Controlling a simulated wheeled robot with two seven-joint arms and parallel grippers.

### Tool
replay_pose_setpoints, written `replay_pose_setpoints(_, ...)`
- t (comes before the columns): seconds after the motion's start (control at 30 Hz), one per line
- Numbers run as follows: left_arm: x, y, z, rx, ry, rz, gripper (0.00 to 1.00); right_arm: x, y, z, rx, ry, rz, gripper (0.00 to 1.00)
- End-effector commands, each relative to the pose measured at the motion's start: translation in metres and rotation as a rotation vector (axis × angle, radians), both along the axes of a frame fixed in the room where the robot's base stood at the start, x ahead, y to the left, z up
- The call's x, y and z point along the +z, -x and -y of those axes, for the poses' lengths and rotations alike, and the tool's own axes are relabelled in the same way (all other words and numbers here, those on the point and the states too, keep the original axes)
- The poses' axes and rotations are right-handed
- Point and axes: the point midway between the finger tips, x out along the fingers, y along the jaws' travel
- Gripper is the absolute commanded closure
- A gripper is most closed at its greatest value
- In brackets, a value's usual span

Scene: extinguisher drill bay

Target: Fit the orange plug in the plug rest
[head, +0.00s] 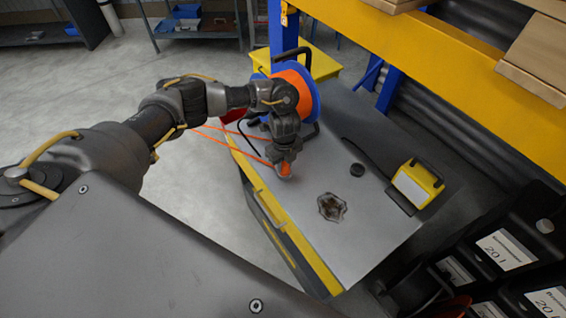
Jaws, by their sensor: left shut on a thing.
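My left gripper (285,163) points down over the grey bench top (300,215), shut on the orange plug (285,170). The plug's orange end shows just below the fingers; the rest of it is hidden by them. I cannot tell whether it touches the bench. An orange cable (235,132) runs near the gripper. A small dark round piece (357,170) stands on the bench to the right of the plug and apart from it; it may be the plug rest, but I cannot tell for sure. My right gripper is not in view.
A blue cable reel (312,98) with orange cable stands behind the gripper. A dark-rimmed, irregular patch (331,207) lies on the bench. A yellow work lamp (416,184) stands at the right. A yellow rack beam (440,85) crosses above; black labelled bins (505,250) fill the lower right.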

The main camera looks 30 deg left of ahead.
Motion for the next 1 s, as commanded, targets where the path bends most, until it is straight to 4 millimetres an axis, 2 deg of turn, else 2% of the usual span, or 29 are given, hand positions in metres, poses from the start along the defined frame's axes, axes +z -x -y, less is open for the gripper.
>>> replay_pose_setpoints(0.9,-0.0066,0.0007,0.0005,-0.001,0.000,-0.001,1.00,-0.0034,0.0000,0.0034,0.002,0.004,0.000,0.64)
replay_pose_setpoints(0.93,-0.0067,0.0006,0.0005,-0.001,0.000,-0.001,0.69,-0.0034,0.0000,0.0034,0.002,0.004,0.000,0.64)
replay_pose_setpoints(1.0,-0.0064,0.0005,0.0004,-0.001,0.000,-0.001,0.60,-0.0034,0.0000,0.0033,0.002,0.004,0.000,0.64)
